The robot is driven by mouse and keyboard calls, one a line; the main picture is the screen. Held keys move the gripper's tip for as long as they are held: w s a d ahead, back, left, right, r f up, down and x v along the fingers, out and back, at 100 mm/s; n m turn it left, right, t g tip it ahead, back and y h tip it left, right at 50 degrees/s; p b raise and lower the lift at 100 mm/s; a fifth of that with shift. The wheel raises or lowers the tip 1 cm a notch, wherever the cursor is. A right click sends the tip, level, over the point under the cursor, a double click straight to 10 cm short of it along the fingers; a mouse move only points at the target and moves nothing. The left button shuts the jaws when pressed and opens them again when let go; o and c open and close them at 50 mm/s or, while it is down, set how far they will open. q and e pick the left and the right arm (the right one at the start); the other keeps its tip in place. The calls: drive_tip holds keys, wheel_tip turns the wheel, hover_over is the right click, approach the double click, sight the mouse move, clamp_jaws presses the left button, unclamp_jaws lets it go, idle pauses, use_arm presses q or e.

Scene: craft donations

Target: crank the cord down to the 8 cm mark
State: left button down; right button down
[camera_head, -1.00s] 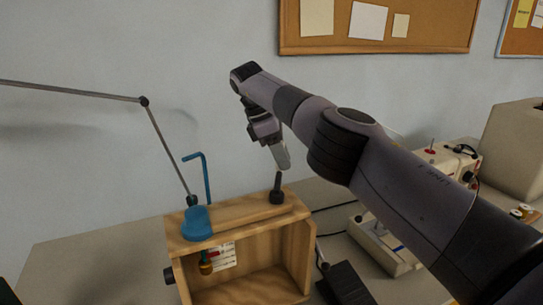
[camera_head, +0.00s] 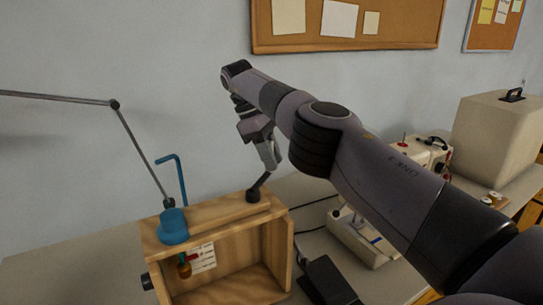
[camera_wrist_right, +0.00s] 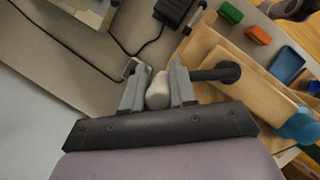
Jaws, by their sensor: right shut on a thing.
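The wooden box (camera_head: 282,262) stands on the table with its front open. On its top, a dark crank (camera_head: 257,187) leans up and right from a round hub; it also shows in the right wrist view (camera_wrist_right: 217,73). My right gripper (camera_head: 271,158) is at the crank's outer end. In the right wrist view its fingers are shut on a pale rounded piece (camera_wrist_right: 157,93), apparently the crank's grip. An orange bob (camera_head: 184,268) hangs inside the box by a marked white card (camera_head: 203,257). The cord and the 8 cm mark are too small to read. My left gripper is out of view.
A blue lamp-like head (camera_head: 173,228) on a jointed grey arm sits over the box's left end, with a bent blue rod (camera_head: 182,180) behind. A black pedal (camera_head: 330,281) and a sewing machine (camera_head: 362,238) stand right of the box.

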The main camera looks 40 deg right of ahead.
drive_tip(key=shift+a+f, duration=0.25)
drive_tip(key=shift+a, duration=0.2)
drive_tip(key=c, duration=1)
unclamp_jaws()
drive_tip(key=shift+o, duration=0.2)
drive_tip(key=shift+a+r, duration=0.1)
drive_tip(key=shift+a, duration=0.1)
drive_tip(key=shift+d+r, duration=0.1)
drive_tip(key=shift+d, duration=0.15)
drive_tip(key=shift+w, duration=0.15)
